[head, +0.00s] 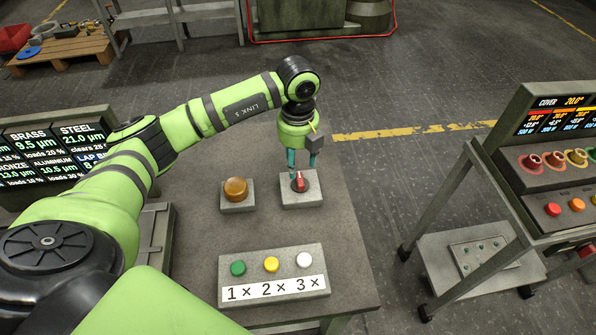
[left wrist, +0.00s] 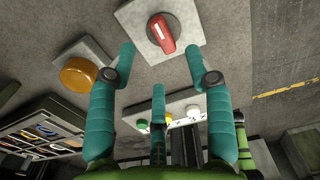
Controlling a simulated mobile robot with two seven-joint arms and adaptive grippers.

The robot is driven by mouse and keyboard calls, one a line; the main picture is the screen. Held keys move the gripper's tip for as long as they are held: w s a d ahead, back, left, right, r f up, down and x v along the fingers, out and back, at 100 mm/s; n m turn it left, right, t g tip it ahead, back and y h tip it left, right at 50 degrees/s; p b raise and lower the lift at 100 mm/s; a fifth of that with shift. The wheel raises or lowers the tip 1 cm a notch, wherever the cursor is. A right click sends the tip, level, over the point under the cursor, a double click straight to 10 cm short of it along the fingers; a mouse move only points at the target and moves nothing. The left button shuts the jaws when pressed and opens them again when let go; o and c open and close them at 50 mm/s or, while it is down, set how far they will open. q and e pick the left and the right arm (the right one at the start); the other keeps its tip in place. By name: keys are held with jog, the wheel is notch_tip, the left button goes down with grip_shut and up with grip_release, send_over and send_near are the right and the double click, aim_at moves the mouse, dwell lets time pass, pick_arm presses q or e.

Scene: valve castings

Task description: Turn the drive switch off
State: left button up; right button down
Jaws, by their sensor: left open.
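The drive switch is a red rotary knob (head: 300,183) with a white mark, on a pale square plate (head: 315,193) at the back right of the grey table. It also shows in the left wrist view (left wrist: 163,35), its long grip tilted slightly from upright. My left gripper (head: 299,168) points down over the knob. Its teal fingers are open, and in the left wrist view (left wrist: 163,70) they are spread with the knob beyond their tips. I cannot tell from the head view if a fingertip touches the knob. My right gripper is not in view.
An amber round button (head: 236,189) stands left of the switch. A panel (head: 273,258) with green, yellow and white buttons marked 1×, 2×, 3× lies at the table's front. A cart (head: 470,240) with a button console stands right. Display boards (head: 50,155) stand left.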

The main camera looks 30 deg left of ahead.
aim_at(298, 179)
pick_arm(q)
notch_tip(298, 179, up, 6)
jog(key=shift+f, duration=0.25)
dwell(0.4)
